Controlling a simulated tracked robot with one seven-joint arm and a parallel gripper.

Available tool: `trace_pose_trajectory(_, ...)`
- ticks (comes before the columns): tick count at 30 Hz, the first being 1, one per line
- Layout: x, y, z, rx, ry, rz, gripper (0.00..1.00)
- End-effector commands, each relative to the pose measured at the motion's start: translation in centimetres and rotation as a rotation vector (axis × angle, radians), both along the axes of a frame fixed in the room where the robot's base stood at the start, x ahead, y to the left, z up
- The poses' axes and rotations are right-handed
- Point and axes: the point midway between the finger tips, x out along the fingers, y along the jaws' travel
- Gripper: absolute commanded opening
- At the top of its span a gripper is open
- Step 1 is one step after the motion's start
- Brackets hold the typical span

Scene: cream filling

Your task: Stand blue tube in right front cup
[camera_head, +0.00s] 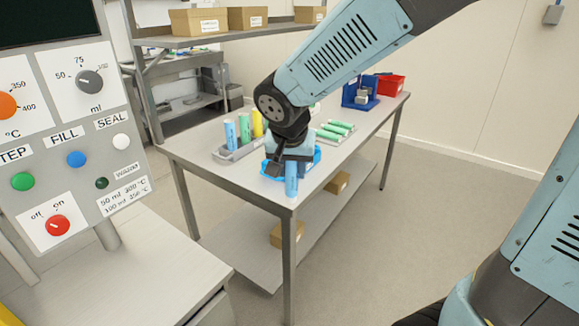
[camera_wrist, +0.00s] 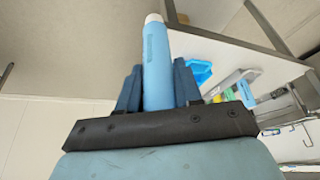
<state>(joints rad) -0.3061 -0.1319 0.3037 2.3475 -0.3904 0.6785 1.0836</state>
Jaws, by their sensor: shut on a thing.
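My gripper (camera_head: 288,168) is shut on a blue tube (camera_head: 291,182), which hangs roughly upright near the table's front corner. In the wrist view the blue tube (camera_wrist: 156,62) sits between the two dark blue fingers of my gripper (camera_wrist: 157,85), its pale end pointing away. A grey holder (camera_head: 240,153) on the table, left of my gripper, has a blue tube (camera_head: 230,134), a green tube (camera_head: 245,128) and a yellow tube (camera_head: 257,123) standing in it. Its separate cups, including the right front one, cannot be made out; my gripper and arm hide part of that area.
A bright blue tray (camera_head: 316,160) is behind my gripper. Green tubes (camera_head: 335,130) lie on a grey tray farther back. A blue stand (camera_head: 358,92) and red bin (camera_head: 391,85) are at the far end. A control panel (camera_head: 65,140) stands at left.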

Motion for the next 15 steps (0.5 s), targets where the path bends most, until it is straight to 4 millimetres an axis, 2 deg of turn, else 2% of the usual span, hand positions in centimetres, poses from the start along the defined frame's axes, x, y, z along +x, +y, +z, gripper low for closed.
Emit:
trace_pose_trajectory(11,4.4,-3.3,-4.8,-0.002,0.006,0.038,0.07)
trace_pose_trajectory(15,7.0,-5.2,-7.4,-0.002,0.008,0.056,0.07)
